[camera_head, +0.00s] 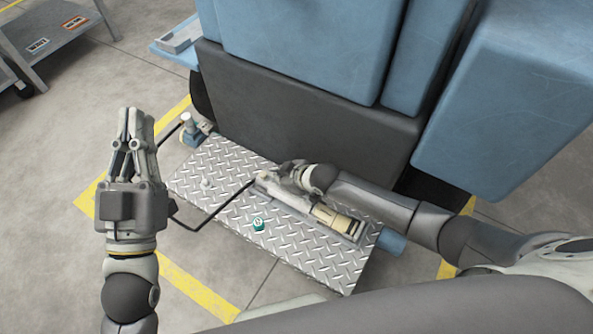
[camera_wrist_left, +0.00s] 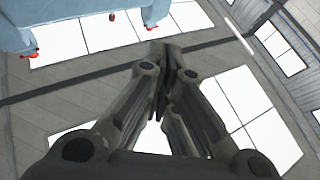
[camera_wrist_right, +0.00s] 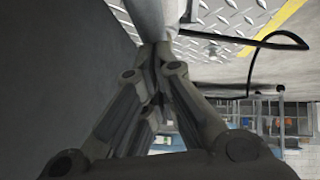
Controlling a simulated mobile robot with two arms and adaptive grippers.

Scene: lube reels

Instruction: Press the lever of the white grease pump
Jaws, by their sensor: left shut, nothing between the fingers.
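The white grease pump (camera_head: 335,219) lies on a diamond-plate platform (camera_head: 320,264), a pale cylinder with a cream-coloured section at its right end. My right gripper (camera_head: 287,172) is over the pump's left end and hides part of it; the lever cannot be made out clearly. In the right wrist view the fingertips (camera_wrist_right: 156,48) are together, right beside a white cylindrical part (camera_wrist_right: 148,18). Whether they touch it is unclear. My left gripper (camera_head: 136,116) is shut and empty, raised left of the platform, and its closed fingers also show in the left wrist view (camera_wrist_left: 172,60).
A black hose (camera_head: 197,228) loops over the platform's left edge. A green cap (camera_head: 258,225) and a small fitting (camera_head: 206,183) sit on the plate. A large blue and dark grey machine (camera_head: 300,110) stands directly behind. Open floor lies to the left.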

